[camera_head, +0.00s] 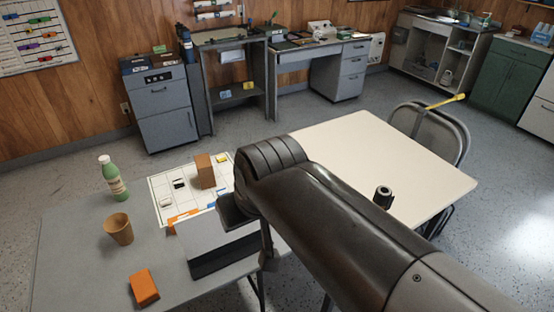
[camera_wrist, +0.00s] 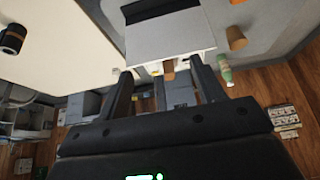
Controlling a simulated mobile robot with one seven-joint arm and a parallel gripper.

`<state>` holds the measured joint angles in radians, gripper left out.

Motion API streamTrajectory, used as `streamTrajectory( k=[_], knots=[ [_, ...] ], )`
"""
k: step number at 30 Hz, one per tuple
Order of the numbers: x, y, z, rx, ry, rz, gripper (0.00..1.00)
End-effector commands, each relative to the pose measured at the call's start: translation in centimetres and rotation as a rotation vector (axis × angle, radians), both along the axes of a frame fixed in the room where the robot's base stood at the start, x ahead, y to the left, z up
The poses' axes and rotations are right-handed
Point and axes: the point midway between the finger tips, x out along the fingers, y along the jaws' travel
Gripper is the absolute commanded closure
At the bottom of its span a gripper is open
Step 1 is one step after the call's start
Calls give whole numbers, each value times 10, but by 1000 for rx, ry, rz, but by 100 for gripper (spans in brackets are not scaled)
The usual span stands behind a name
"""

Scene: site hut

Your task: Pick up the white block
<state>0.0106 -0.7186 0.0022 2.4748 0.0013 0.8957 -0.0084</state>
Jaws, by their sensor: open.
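A small white block (camera_head: 166,202) appears to lie on the white gridded sheet (camera_head: 160,182) on the grey table; it is small, so I cannot be sure of its shape. I cannot make it out in the wrist view. My gripper (camera_wrist: 160,68) is open in the wrist view, with its two dark fingers apart and nothing seen held between them. A large pale grey-white box-like object (camera_wrist: 170,38) with a dark side is close beyond the fingertips. It also shows in the head view (camera_head: 212,234), partly behind my arm. In the head view my arm hides most of the gripper.
A brown block (camera_head: 204,171) stands on the sheet, with small yellow, black and orange pieces around it. A green bottle (camera_head: 113,178), a brown cup (camera_head: 118,229) and an orange block (camera_head: 144,288) stand at the left. A cream table (camera_head: 385,150) adjoins, bearing a dark cylinder (camera_head: 383,197).

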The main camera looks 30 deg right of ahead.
Motion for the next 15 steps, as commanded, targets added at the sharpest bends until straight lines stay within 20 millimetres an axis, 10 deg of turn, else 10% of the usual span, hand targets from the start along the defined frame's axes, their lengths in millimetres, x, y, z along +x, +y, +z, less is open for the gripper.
streamTrajectory(
  k=[15],
  knots=[
    [158, -46, 28, -36, 42, -28, 38]
  ],
)
